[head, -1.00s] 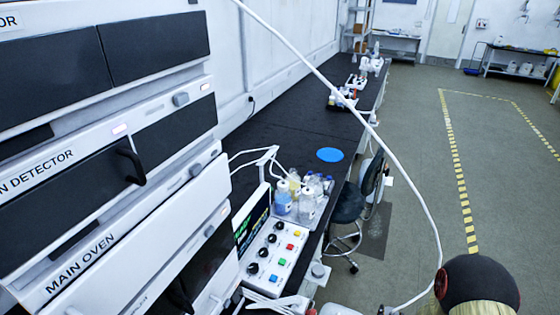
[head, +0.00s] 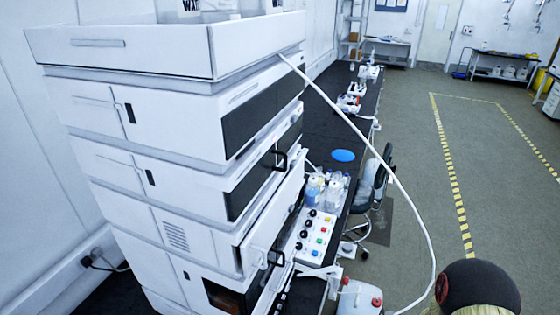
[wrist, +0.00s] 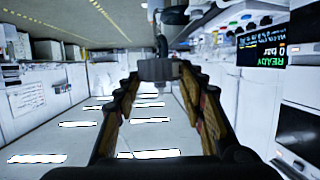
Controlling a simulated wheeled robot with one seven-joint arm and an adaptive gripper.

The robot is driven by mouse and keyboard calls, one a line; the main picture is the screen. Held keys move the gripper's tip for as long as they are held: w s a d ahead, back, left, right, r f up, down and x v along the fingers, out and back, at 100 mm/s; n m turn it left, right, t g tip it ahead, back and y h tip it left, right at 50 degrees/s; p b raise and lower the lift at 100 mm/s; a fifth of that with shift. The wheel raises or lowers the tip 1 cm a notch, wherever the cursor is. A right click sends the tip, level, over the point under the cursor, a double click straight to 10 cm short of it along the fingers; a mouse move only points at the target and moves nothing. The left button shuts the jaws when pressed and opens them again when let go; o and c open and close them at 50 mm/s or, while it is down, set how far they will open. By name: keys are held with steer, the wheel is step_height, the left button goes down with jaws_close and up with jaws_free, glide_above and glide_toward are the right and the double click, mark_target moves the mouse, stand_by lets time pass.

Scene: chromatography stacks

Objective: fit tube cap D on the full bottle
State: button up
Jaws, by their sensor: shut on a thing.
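In the wrist view my gripper (wrist: 158,72) is shut on a dark grey cap (wrist: 160,70) at its fingertips, and a dark stem or tube rises from it. I take it for tube cap D, though no letter shows. In the head view my gripper is not seen. A white tube (head: 385,165) arcs from the top of the instrument stack down to the lower right. On top of the stack, bottles (head: 190,8) stand in a white tray (head: 130,48), cut off by the upper edge; one label begins "WAT". I cannot tell which bottle is the full one.
The white instrument stack (head: 150,185) fills the left. Beyond it are a button panel (head: 316,238), several bottles on the bench (head: 318,190) and a blue disc (head: 343,156). A chair (head: 368,185) stands beside the dark bench.

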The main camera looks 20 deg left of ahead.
step_height(320, 180, up, 22)
steer(key=p, duration=2)
steer(key=shift+r, duration=0.15)
steer(key=shift+w, duration=0.1)
